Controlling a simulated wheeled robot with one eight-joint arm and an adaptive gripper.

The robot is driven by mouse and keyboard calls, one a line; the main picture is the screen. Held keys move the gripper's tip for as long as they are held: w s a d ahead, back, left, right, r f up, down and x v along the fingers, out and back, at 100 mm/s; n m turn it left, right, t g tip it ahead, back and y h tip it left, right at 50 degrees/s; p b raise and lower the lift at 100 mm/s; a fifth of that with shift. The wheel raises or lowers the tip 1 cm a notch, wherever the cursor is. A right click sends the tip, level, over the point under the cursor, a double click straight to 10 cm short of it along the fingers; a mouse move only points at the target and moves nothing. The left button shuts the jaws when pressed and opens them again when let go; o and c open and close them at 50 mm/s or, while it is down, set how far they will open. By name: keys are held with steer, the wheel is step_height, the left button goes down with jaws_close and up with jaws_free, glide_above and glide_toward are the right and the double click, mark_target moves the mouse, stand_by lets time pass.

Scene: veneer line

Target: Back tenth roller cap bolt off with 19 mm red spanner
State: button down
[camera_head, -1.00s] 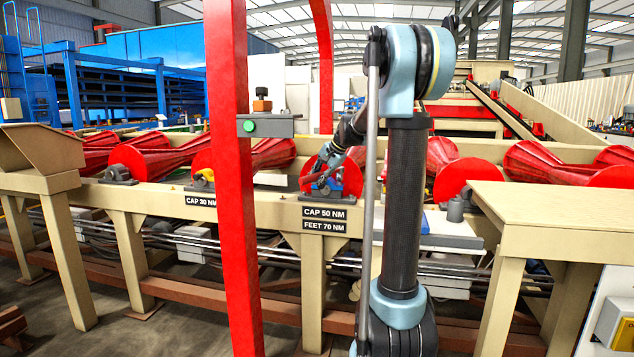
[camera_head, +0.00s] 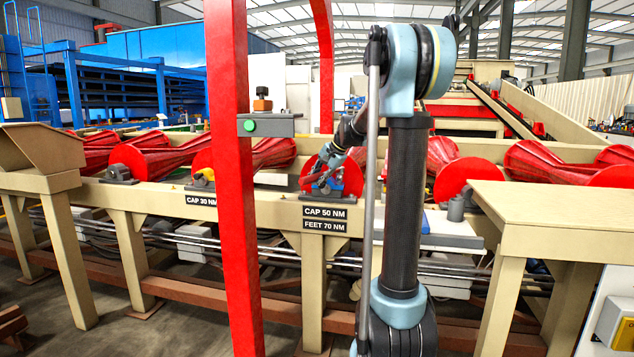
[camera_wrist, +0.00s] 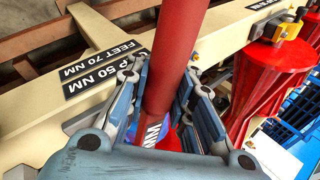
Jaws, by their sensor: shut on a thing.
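My gripper (camera_wrist: 160,118) is shut on a red bar, which I take to be the red spanner (camera_wrist: 172,55); part of a white marking shows on it between the fingers. The bar runs up out of the top of the wrist view, and its working end is hidden.
Red rollers (camera_head: 440,170) line the cream frame (camera_head: 265,207). A red post (camera_head: 232,200) stands in front, left of my arm. A yellow piece (camera_wrist: 286,27) sits by the roller at right in the wrist view. A cream table (camera_head: 560,212) stands at the right.

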steer(key=shift+f, duration=0.6)
stand_by(0.3)
steer(key=s+d+n+g+y, duration=0.1)
steer(key=s+d+n+g, duration=0.3)
steer(key=d+n, duration=0.4)
steer(key=shift+d+g+y, duration=0.4)
steer(key=shift+d+g, duration=0.1)
steer(key=shift+d, duration=0.7)
stand_by(1.3)
steer(key=shift+n, duration=0.3)
steer(key=shift+f, duration=0.1)
steer(key=shift+w+a+m, duration=0.1)
steer(key=shift+a+m, duration=0.3)
steer(key=shift+a, duration=0.1)
